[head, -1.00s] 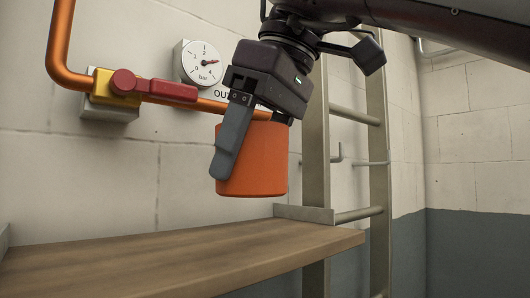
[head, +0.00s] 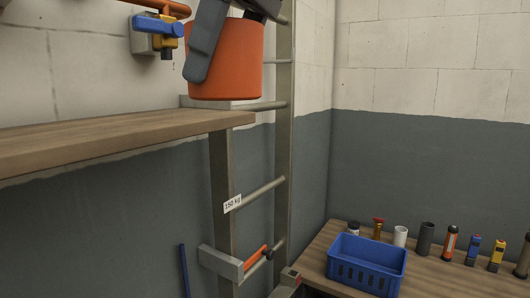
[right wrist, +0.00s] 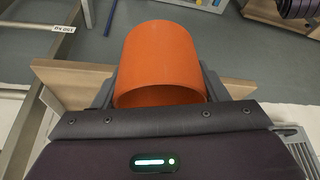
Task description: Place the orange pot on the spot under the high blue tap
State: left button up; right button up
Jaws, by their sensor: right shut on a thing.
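The orange pot (head: 226,62) is held upright in the air by my right gripper (head: 222,58). One grey finger shows on its left side; the other is hidden in the head view. The right wrist view shows the pot (right wrist: 158,60) between both fingers of the right gripper (right wrist: 156,88). A tap with a blue handle (head: 157,26) and a yellow body is on the wall, left of the pot, under an orange pipe. The wooden shelf (head: 110,135) lies below the tap. No marked spot shows on the visible shelf. My left gripper is not in view.
A metal ladder (head: 283,150) stands by the shelf's right end, behind the pot. At lower right, a table (head: 320,262) holds a blue basket (head: 366,265) and a row of several small tools and tubes. Open space lies between shelf and table.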

jog(key=w+d+f+m+t+b, duration=0.1)
jog(key=w+d+f+m+b, duration=0.2)
jog(key=f, duration=0.6)
jog(key=w+d+f+m+h+b, duration=0.1)
jog(key=w+d+f+m, duration=0.1)
jog(key=w+f, duration=0.55)
jog(key=w+d+f+m+t+b, duration=0.1)
jog(key=w+d+f+m+b, duration=0.15)
jog(key=f, duration=0.85)
jog(key=d+f+m+h+b, duration=0.1)
jog(key=d+f+m+b, duration=0.1)
jog(key=d+f, duration=0.3)
jog(key=s+d+f+m+t+h+b, duration=0.1)
jog(key=d+f, duration=0.5)
jog(key=f, duration=0.6)
jog(key=d+f+m+h+b, duration=0.1)
jog(key=d+f+m+b, duration=0.2)
jog(key=f, duration=0.5)
jog(key=shift+s+d+f+m, duration=0.2)
jog(key=shift+d+m, duration=0.45)
jog(key=shift+d, duration=0.6)
jog(key=shift+w, duration=0.1)
